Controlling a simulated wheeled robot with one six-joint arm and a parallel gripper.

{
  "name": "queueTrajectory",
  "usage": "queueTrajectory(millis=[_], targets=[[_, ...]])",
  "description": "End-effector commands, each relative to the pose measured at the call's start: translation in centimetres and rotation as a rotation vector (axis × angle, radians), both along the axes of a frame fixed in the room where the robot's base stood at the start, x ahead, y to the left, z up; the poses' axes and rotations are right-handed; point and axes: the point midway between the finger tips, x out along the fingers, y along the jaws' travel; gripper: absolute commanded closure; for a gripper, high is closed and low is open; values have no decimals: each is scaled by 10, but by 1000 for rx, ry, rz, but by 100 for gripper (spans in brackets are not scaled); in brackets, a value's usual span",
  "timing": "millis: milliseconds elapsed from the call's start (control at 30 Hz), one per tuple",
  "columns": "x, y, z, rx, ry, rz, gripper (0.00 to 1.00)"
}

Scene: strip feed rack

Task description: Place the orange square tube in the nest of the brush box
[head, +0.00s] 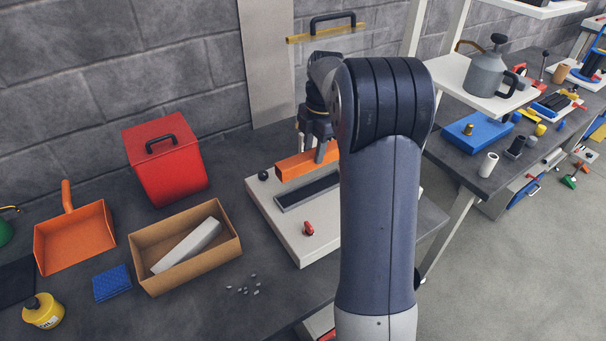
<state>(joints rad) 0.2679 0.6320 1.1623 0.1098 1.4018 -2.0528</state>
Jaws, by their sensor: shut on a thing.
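The orange square tube (294,167) is held level, with its long side running left to right, above a white base plate (277,222). My gripper (319,151) is shut on the tube near its right part; my arm hides the tube's right end. A long dark strip in a grey frame (309,191) is set on the plate in front of and below the tube. It looks like the brush box, but I cannot make out its nest. The tube appears apart from the frame. My arm covers the right side of the plate.
A black knob (263,174) and a red clamp-like part (308,229) stand on the plate. To the left are a cardboard box (143,253) holding a grey bar, a red bin (166,161), an orange dustpan (75,236) and a blue sponge (112,283). Small bits (244,289) lie in front.

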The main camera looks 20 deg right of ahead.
Motion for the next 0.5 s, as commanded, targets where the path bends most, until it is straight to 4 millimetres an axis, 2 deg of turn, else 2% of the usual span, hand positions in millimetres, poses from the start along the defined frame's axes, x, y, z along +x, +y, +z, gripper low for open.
queueTrajectory(millis=[67, 333, 500], targets=[[0, 0, -4, 1, 1, 0, 100], [-1, 0, -49, 1, 4, -1, 100], [0, 0, -64, 0, 0, 0, 100]])
